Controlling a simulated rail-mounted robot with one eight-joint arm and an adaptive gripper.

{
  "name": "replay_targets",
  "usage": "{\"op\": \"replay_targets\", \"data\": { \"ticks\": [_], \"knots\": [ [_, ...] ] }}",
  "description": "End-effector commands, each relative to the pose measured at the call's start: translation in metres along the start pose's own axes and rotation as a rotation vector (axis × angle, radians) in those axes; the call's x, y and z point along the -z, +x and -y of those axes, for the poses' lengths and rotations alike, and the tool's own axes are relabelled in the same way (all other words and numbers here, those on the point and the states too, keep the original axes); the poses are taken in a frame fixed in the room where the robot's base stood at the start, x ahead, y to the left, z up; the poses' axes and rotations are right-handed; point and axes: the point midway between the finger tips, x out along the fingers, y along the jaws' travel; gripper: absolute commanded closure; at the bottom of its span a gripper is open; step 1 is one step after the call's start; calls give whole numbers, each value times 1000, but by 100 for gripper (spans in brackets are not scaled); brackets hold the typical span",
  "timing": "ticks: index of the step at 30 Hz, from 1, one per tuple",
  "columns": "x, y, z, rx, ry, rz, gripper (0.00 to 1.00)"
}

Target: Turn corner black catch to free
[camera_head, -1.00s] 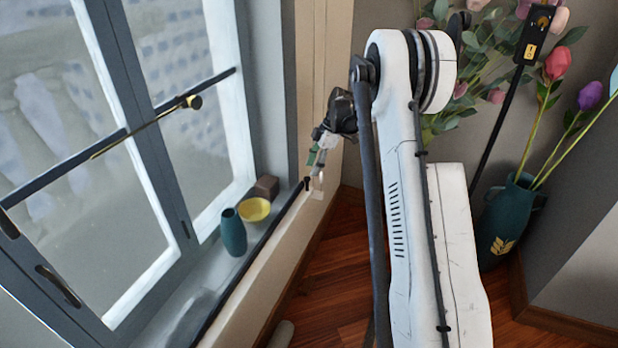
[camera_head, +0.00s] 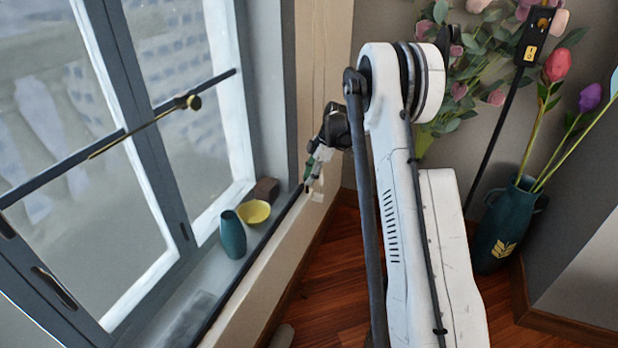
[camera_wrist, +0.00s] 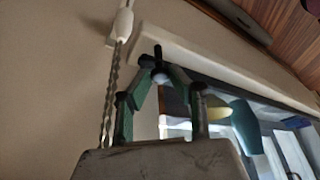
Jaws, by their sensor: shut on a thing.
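The small black catch (camera_head: 306,188) sits at the far corner end of the sill's dark front edge. In the wrist view the black catch (camera_wrist: 157,51) stands up between the fingertips as a short dark peg. My gripper (camera_head: 309,180) is at this corner, and in the wrist view its green-and-black fingers (camera_wrist: 160,72) come together at the base of the catch, shut on it. The lower part of the catch is hidden by the fingertips, so I cannot tell its exact turn.
A twisted cord with a white end piece (camera_wrist: 122,24) hangs close to my gripper's left. On the sill stand a teal vase (camera_head: 232,234), a yellow bowl (camera_head: 254,212) and a brown block (camera_head: 266,190). A large teal flower vase (camera_head: 500,225) stands at the right.

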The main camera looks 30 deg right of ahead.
Motion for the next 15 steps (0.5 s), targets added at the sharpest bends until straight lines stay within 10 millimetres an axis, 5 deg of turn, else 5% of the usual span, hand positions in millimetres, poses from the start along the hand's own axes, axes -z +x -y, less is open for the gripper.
{"op": "replay_targets", "data": {
  "ticks": [15],
  "knots": [
    [0, 0, 2, -100, 241, 0, 100]
  ]
}}
